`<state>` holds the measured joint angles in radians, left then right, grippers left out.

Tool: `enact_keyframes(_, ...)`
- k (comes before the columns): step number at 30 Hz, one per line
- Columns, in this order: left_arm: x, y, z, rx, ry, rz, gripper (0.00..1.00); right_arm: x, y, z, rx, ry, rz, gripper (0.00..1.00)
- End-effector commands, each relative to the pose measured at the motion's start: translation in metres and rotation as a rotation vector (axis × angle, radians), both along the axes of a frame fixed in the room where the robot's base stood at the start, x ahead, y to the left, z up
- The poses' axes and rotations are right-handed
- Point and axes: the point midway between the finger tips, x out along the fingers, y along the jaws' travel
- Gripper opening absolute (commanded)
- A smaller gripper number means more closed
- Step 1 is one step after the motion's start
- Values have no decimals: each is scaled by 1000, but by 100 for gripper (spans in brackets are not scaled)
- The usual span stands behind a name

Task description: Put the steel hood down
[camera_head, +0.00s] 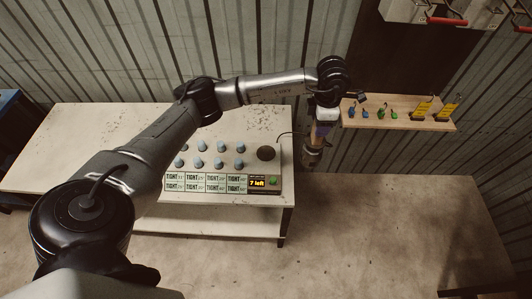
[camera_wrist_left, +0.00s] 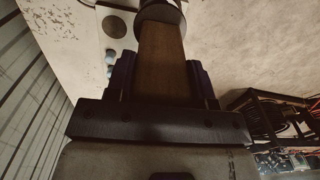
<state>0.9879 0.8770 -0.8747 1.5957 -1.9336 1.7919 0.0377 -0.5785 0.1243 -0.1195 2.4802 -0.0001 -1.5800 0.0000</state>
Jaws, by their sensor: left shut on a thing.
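My left gripper (camera_head: 318,130) is shut on the brown handle of the steel hood and holds it in the air just past the right end of the white table. The steel hood (camera_head: 310,157) is a grey, round metal piece below the handle. In the left wrist view the brown handle (camera_wrist_left: 162,62) runs up between the two fingers (camera_wrist_left: 160,85), with the grey round end (camera_wrist_left: 160,12) at the top edge. My right gripper is not in view.
The white table (camera_head: 85,140) bears a board with several blue-grey knobs (camera_head: 201,145), "TIGHT" labels, a dark round disc (camera_head: 266,153) and a "7 left" display (camera_head: 257,183). A wooden shelf (camera_head: 400,121) with small coloured items is on the right wall.

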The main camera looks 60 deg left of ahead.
Motion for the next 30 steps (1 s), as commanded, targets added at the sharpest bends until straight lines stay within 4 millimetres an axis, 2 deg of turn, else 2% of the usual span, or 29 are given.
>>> enact_keyframes(3, 1, 23, -6, 1, 1, 267, 0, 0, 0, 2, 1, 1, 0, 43)
enact_keyframes(9, 1, 55, -15, 1, 0, 670, 0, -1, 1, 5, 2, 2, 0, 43)
enact_keyframes(15, -1, 78, -22, 1, -1, 955, 0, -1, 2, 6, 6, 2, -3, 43)
enact_keyframes(23, -5, 93, -28, 1, 0, 1115, 0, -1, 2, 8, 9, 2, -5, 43)
enact_keyframes(30, -25, 121, -47, 5, 2, 1131, 0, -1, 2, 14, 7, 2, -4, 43)
